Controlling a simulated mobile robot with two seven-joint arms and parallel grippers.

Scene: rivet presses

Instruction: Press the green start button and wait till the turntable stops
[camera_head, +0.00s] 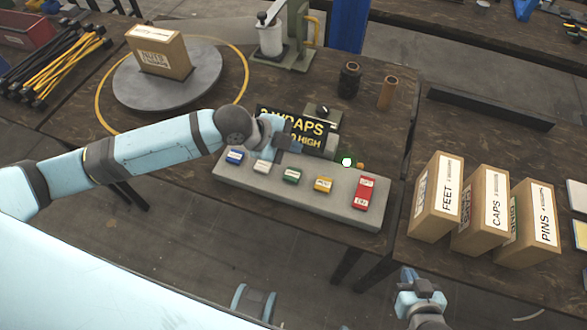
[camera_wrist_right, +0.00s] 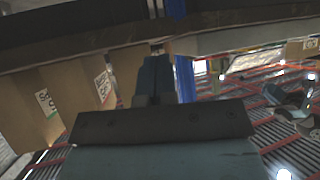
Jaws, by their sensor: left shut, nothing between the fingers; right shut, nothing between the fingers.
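The green start button (camera_head: 291,176) is on a sloping grey control panel (camera_head: 335,197), between a white button (camera_head: 261,166) and a yellow one (camera_head: 323,184). My left gripper (camera_head: 283,156) is shut and empty, just above and behind the green button; I cannot tell whether it touches anything. The round grey turntable (camera_head: 135,95) is at the back left, with a cardboard box (camera_head: 163,55) standing on it. A small whitish-green light (camera_head: 347,161) shows behind the panel. My right gripper (camera_head: 409,275) is shut and empty in front of the table; it also shows in the right wrist view (camera_wrist_right: 157,75).
A blue button (camera_head: 234,156) and a larger red one (camera_head: 365,192) are on the panel. A dark sign (camera_head: 312,128) stands behind it, partly hidden by my left arm. Labelled boxes (camera_head: 437,197) stand on the right table. Cables (camera_head: 60,68) lie left of the turntable.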

